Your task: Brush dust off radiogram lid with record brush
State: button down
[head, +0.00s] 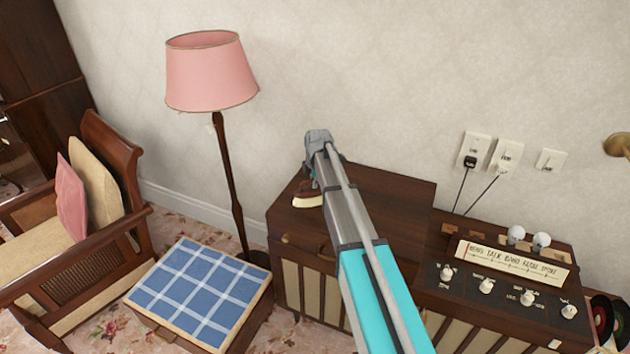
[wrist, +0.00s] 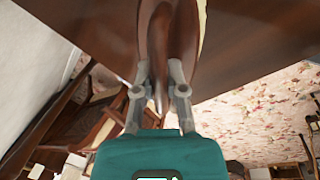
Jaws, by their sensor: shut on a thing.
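The record brush (head: 308,201) has a brown wooden body and a pale cream lower edge. It is at the left part of the radiogram lid (head: 400,192), low over or on the dark wood; I cannot tell if it touches. My gripper is mostly hidden behind my arm in the head view. In the wrist view my gripper (wrist: 158,75) is shut on the brush (wrist: 155,35), one finger on each side of its brown wood. The lid also shows in the wrist view (wrist: 90,30), behind the brush. I cannot make out any dust on the lid.
A pink-shaded floor lamp (head: 211,75) stands left of the radiogram. A blue checked stool (head: 200,295) and a wooden armchair (head: 105,245) are further left. The radiogram's control panel (head: 500,290) with knobs lies right of the lid. Wall sockets (head: 476,150) with cords are behind.

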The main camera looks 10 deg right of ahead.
aim_at(309, 193)
dwell(0.3)
jog(key=shift+s+a+f, duration=0.1)
jog(key=shift+s+a, duration=0.4)
jog(key=shift+s, duration=0.25)
jog(key=shift+s+a, duration=0.5)
jog(key=shift+s, duration=0.2)
notch_tip(309, 193, up, 6)
jog(key=p, duration=0.5)
jog(key=shift+w+p, duration=0.1)
jog(key=shift+p, duration=0.25)
notch_tip(309, 193, up, 3)
jog(key=p, duration=0.3)
